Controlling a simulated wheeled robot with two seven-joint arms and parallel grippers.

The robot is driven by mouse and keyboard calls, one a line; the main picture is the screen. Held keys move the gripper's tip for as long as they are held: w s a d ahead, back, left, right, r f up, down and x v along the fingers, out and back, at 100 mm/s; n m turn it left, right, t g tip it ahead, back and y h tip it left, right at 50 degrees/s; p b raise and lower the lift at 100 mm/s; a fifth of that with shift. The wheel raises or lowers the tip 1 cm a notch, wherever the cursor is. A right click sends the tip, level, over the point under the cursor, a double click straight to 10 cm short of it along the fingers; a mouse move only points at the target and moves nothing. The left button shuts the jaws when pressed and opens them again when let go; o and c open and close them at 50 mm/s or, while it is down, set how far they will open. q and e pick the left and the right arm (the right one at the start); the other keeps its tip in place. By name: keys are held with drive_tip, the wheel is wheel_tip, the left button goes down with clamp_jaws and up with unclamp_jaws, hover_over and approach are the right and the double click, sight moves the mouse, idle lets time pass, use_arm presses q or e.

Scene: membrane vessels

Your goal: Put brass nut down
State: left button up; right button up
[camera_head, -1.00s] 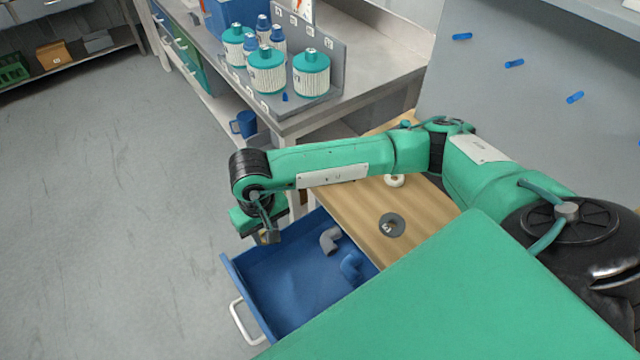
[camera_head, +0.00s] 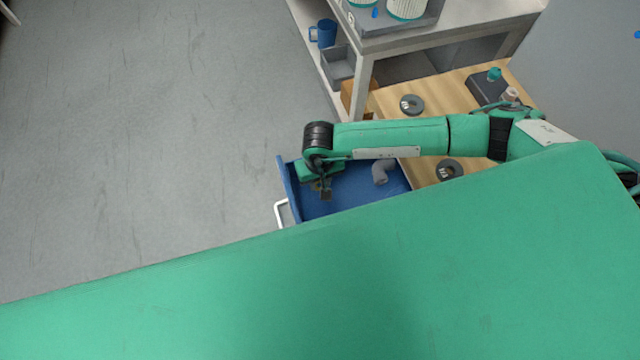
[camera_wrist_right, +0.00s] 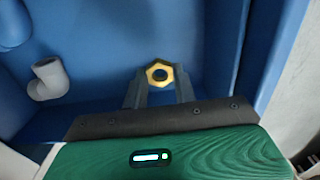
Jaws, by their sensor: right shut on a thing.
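The brass nut (camera_wrist_right: 160,73) is a gold hexagonal ring with a dark hole. In the right wrist view it sits between the fingertips of my right gripper (camera_wrist_right: 160,84), which is shut on it. In the head view my right gripper (camera_head: 323,192) is over the open blue drawer (camera_head: 345,192), near its handle end; the nut cannot be made out there. The drawer floor shows behind the nut in the wrist view, but I cannot tell whether the nut touches it. My left gripper is not in view.
A grey pipe elbow (camera_head: 382,172) lies in the drawer; it also shows in the wrist view (camera_wrist_right: 48,79). A wooden worktop (camera_head: 440,95) with dark discs adjoins the drawer. A blue mug (camera_head: 326,33) and grey bin (camera_head: 338,62) stand on a shelf behind.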

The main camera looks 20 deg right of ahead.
drive_tip(key=shift+f, duration=0.3)
wheel_tip(320, 180, down, 3)
drive_tip(key=shift+f, duration=0.4)
drive_tip(key=shift+f, duration=0.15)
drive_tip(key=o, duration=1)
